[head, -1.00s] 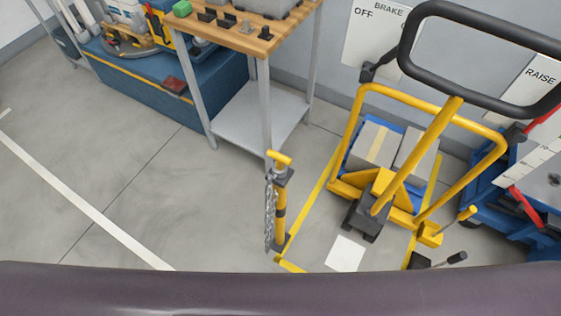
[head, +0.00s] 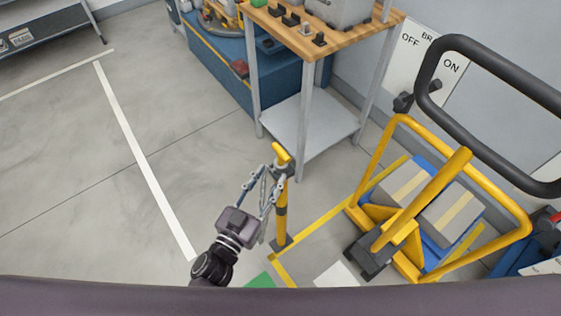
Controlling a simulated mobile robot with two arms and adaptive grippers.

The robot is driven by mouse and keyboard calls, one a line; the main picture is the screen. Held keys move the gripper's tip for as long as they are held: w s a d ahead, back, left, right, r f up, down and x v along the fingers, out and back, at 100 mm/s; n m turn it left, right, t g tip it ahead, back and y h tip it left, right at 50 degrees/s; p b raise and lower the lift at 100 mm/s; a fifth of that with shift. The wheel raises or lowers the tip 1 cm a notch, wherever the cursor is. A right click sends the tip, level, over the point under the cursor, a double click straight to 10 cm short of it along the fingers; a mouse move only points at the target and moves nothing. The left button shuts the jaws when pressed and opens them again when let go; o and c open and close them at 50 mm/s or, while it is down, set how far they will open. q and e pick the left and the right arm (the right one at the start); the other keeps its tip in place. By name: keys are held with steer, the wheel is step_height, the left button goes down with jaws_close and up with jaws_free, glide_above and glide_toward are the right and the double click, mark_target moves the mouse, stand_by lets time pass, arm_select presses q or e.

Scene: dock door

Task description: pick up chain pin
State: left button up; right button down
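The chain pin (head: 281,152), a yellow T-shaped handle, stands at the top of a short yellow post (head: 281,215) with dark bands. A grey chain (head: 264,190) hangs beside the post, partly hidden by my gripper. My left gripper (head: 273,172) reaches up from the bottom of the head view, with its fingers spread and their tips close below the pin's handle. I cannot tell whether they touch it. Nothing is seen held. My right gripper is not in view.
A wooden-topped table (head: 330,48) with grey legs stands just behind the post. A yellow cart (head: 400,240) with boxes and a black handle loop (head: 437,75) stands at right. The floor at left is clear, with white lines.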

mark_target(279, 162)
arm_select(q)
steer(key=x, duration=0.7)
steer(key=shift+w+f, duration=0.35)
jaws_close()
